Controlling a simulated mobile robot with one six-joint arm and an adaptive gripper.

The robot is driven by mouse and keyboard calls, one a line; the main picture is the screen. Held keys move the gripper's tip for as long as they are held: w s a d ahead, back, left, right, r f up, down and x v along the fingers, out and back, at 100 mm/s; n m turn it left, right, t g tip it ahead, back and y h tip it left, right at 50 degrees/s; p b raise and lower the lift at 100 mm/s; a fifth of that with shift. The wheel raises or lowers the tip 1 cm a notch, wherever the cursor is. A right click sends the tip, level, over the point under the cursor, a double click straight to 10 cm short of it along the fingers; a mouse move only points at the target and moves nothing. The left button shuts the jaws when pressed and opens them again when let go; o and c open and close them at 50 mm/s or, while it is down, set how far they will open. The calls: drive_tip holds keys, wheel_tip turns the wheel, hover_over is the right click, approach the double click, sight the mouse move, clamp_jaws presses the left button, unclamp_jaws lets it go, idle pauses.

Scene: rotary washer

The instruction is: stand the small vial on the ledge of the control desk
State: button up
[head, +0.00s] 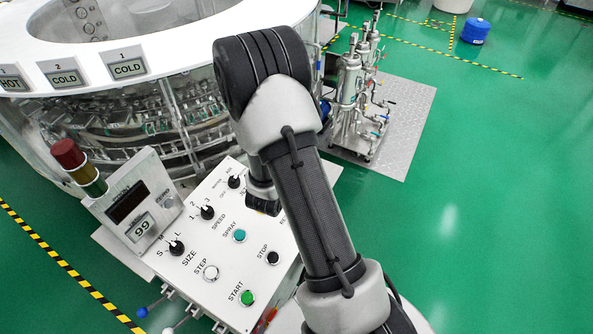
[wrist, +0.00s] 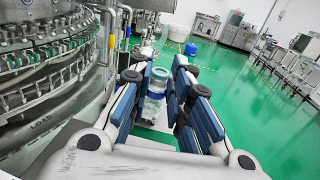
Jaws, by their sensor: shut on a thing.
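The small vial (wrist: 154,105) is clear with a pale blue tint and a rounded top. It stands roughly upright in the wrist view, between the blue pads of my gripper (wrist: 157,82), which is shut on it. In the head view my arm hides the vial and most of the gripper. The control desk (head: 190,282) is a white sloped panel with knobs, a green START button and a display reading 99. I cannot clearly make out its ledge; my arm covers the desk's right side.
The round washer (head: 185,52) with a white rim stands behind the desk. A red lamp (head: 68,153) rises at the desk's left. Metal filter housings (head: 348,85) stand on a plate behind my arm. Green floor (head: 480,190) is open on the right.

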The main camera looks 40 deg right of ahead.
wheel_tip(320, 180, down, 20)
drive_tip(key=b, duration=0.7)
drive_tip(key=shift+d, duration=0.1)
drive_tip(key=shift+r, duration=0.1)
drive_tip(key=shift+o, duration=1.2)
drive_tip(key=o, duration=0.5)
drive_tip(key=shift+c, duration=0.2)
